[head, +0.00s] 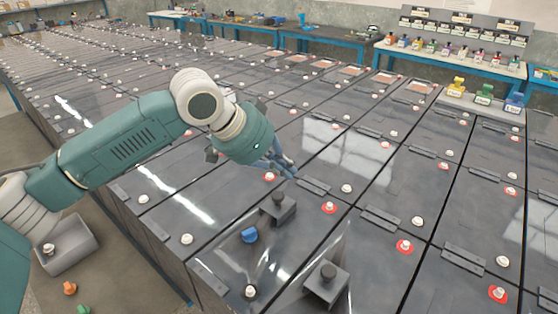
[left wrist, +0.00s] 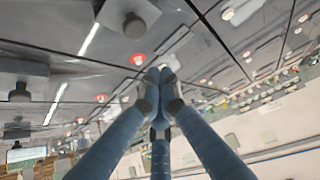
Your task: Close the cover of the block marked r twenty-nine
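Dark battery blocks (head: 300,225) stand in long rows, with white knobs on top, some ringed in red. No marking r twenty-nine is legible, so I cannot tell which block it is. My left gripper (head: 283,168) hangs just above the block tops near the middle of the head view. In the left wrist view its blue fingers (left wrist: 160,78) meet at their tips with nothing visible between them. A dark raised piece with a round post (head: 278,207) stands just below the gripper, and a similar one (head: 326,283) stands nearer. My right gripper is out of view.
A blue piece (head: 249,235) lies on the near blocks. A grey box-like piece (head: 67,246) is at the left, with an orange piece (head: 69,288) below it. Benches with bottles (head: 450,60) line the back wall. Block tops at right are mostly flat.

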